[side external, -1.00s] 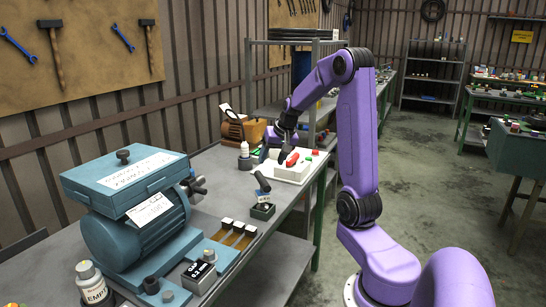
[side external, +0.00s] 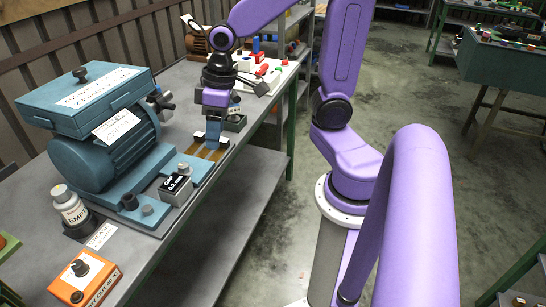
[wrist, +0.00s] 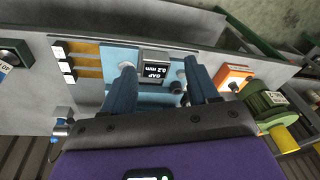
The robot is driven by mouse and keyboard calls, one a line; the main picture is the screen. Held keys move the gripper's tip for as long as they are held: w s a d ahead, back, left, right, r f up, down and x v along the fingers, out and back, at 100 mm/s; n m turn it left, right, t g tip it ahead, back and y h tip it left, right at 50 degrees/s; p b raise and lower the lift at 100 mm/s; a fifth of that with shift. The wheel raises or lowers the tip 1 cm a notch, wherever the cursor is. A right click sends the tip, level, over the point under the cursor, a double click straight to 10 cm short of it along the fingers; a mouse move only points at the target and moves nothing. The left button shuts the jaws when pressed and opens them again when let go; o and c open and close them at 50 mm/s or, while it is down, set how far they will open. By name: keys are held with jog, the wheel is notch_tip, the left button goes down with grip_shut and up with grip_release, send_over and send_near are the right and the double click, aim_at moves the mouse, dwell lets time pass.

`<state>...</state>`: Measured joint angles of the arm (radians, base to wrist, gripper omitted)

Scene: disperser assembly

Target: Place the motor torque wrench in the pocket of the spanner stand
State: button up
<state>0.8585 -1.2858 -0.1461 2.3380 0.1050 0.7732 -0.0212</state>
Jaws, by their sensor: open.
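My gripper (side external: 208,140) points down, open and empty, beside the blue motor base (side external: 150,215) on the bench. In the wrist view its two blue fingers (wrist: 163,92) straddle the line of sight to a block marked GAP 0.2 mm (wrist: 155,62); I cannot tell its height above the base. A small dark green block (side external: 235,123), which looks like the spanner stand, is behind my gripper near the bench edge. It also shows in the wrist view at far left (wrist: 16,53), with a round dark feature on top. I cannot clearly identify the motor torque wrench.
A blue motor (side external: 105,150) stands left of my gripper. Several brass strips (side external: 213,152) lie under it. A white bottle (side external: 68,205) and an orange control box (side external: 86,278) are at the near left. A white tray with red parts (side external: 268,72) is at the back.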

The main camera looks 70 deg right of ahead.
jog(key=s+a+n, duration=0.1)
jog(key=s+n, duration=0.3)
jog(key=s, duration=0.3)
jog(key=s+a+f+n+g+h, duration=0.1)
jog(key=s+n, duration=0.3)
jog(key=s, duration=0.4)
jog(key=shift+a, duration=0.8)
